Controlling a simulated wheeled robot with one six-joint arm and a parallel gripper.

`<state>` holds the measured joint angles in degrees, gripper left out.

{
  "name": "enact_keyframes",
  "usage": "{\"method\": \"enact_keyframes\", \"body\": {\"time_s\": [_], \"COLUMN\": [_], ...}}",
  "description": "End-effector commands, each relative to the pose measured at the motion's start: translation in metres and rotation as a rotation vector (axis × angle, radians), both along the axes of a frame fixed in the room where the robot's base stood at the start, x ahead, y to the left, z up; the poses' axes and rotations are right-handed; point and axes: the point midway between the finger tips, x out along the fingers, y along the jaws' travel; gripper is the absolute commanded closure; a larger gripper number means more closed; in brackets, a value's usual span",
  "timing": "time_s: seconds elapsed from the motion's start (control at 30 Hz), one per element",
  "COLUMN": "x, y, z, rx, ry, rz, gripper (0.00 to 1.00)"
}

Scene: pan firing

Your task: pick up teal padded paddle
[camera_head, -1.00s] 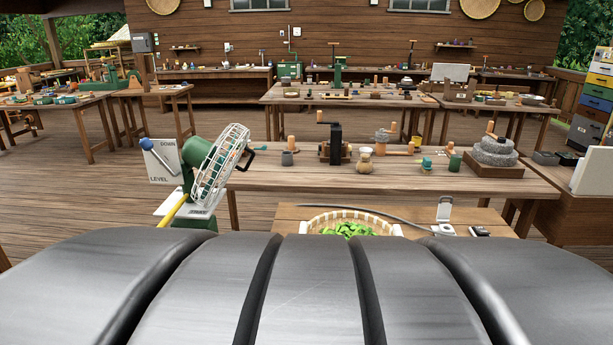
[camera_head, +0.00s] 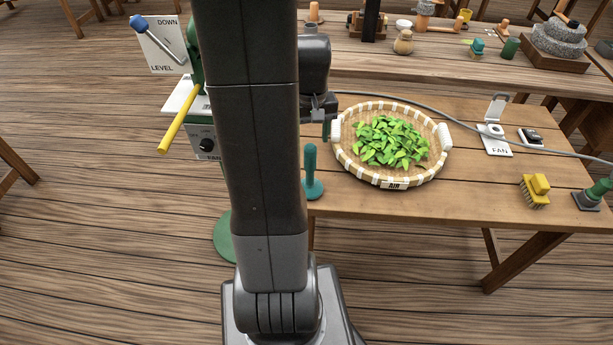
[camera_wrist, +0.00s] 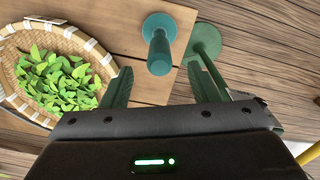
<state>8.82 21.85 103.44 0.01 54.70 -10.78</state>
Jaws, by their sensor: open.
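The teal padded paddle (camera_head: 311,172) stands upright on its round base near the left edge of the front table (camera_head: 455,195), handle up. It also shows in the wrist view (camera_wrist: 160,48), above the space between my two fingers. My gripper (camera_wrist: 163,82) is open and empty, its fingers spread apart and clear of the paddle. In the head view my gripper is mostly hidden behind my arm; one green finger shows near the basket's left handle, behind the paddle.
A round basket of green leaves (camera_head: 392,140) sits just right of the paddle. A green fan stand with a yellow lever (camera_head: 180,125) is at the left.

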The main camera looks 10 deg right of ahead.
Motion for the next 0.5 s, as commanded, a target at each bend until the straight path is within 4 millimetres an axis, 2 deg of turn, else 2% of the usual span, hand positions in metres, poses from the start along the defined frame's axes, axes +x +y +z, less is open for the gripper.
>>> {"method": "enact_keyframes", "body": {"time_s": [0.1, 0.5], "x": [0.000, 0.002], "y": [0.000, -0.001], "z": [-0.021, -0.053], "rx": [0.001, 0.001], "ry": [0.004, 0.005], "rz": [0.000, 0.000], "gripper": [0.45, 0.45]}}
